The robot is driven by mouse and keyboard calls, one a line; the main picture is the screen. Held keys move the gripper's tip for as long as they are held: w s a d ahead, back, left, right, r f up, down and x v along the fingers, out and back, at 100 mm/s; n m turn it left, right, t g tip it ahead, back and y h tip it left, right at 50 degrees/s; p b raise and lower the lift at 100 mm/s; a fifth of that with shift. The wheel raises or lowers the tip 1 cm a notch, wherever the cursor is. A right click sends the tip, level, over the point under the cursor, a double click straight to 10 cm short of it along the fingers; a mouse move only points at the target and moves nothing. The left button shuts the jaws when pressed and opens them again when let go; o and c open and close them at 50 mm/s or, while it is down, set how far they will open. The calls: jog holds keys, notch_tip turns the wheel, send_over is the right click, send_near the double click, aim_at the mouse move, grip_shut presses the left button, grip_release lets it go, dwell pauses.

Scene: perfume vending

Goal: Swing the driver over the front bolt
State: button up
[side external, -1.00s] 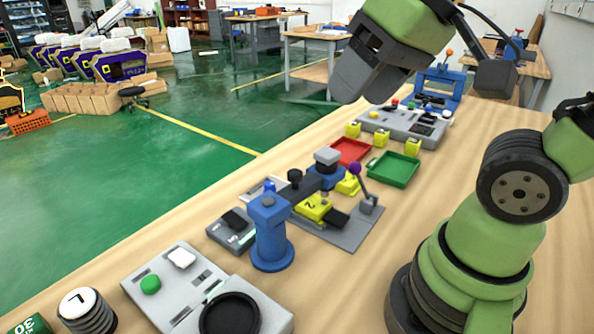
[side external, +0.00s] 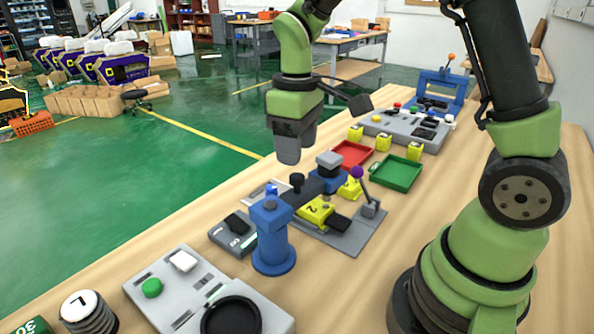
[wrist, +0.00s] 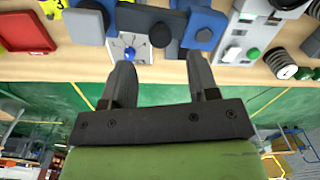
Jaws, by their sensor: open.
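A dark swing arm with a black knob (side external: 297,181) reaches back from a blue post (side external: 271,235) in the side view; I take it to be the driver. The knob also shows in the wrist view (wrist: 163,36). A yellow block marked 2 (side external: 315,211) sits beside the arm on a grey base plate (side external: 357,238). I cannot make out the front bolt clearly. My gripper (side external: 293,150) points down above the far side of the fixture, with its fingers apart and empty. In the wrist view my gripper (wrist: 163,65) has the knob ahead, between its fingertips.
A grey button panel (side external: 183,286) is in front. The table's left edge is close.

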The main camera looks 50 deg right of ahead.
aim_at(297, 175)
notch_tip(297, 175, down, 6)
jog(key=shift+r, duration=0.2)
grip_shut()
